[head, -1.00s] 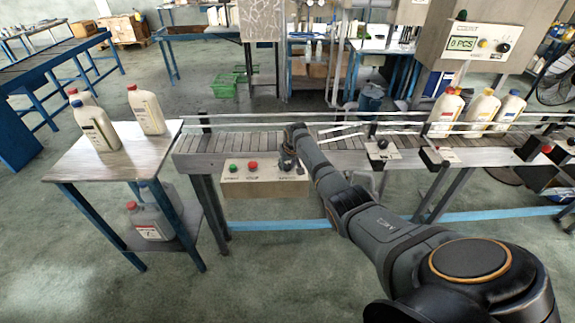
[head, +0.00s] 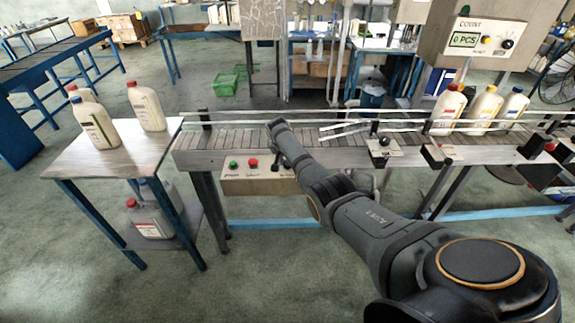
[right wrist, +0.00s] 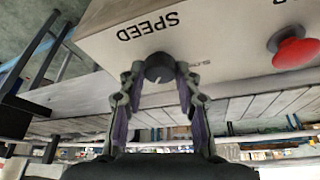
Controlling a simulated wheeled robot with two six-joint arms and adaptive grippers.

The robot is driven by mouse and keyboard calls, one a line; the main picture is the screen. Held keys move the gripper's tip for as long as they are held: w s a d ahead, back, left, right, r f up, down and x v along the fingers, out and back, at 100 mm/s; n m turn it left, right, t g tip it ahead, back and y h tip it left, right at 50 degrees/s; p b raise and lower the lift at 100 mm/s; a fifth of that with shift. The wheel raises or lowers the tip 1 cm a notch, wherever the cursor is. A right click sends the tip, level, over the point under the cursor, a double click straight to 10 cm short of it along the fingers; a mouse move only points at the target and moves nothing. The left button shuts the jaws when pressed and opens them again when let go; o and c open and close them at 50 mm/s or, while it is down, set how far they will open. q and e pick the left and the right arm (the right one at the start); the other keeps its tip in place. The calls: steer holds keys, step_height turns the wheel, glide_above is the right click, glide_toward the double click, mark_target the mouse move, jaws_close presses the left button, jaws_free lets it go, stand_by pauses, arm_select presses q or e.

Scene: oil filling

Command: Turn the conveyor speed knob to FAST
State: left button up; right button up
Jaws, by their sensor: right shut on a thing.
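The black speed knob (right wrist: 159,68) is on the face of the beige control box (head: 236,186) at the front of the conveyor. In the right wrist view the box face appears upside down, with the word SPEED beside the knob and a smaller, partly hidden label on the other side. My right gripper (right wrist: 158,78) is shut on the knob, one finger on each side. I cannot read where the knob points. My left gripper is not in view.
A green button (head: 233,164) and a red button (head: 252,163) are on the same box; the red one is close to my fingers. The conveyor (head: 225,142) runs behind, with several bottles at its right. A table (head: 105,165) with bottles stands at left.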

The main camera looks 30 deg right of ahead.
steer(key=shift+w+m+g+b, duration=0.1)
steer(key=shift+m+g+b, duration=0.3)
steer(key=shift+m+b, duration=0.75)
steer(key=shift+h, duration=0.3)
steer(key=o, duration=1.1)
steer(key=shift+o, duration=0.2)
steer(key=shift+r, duration=0.2)
steer(key=v, duration=1.1)
steer(key=shift+r, duration=0.3)
steer(key=shift+a, duration=0.15)
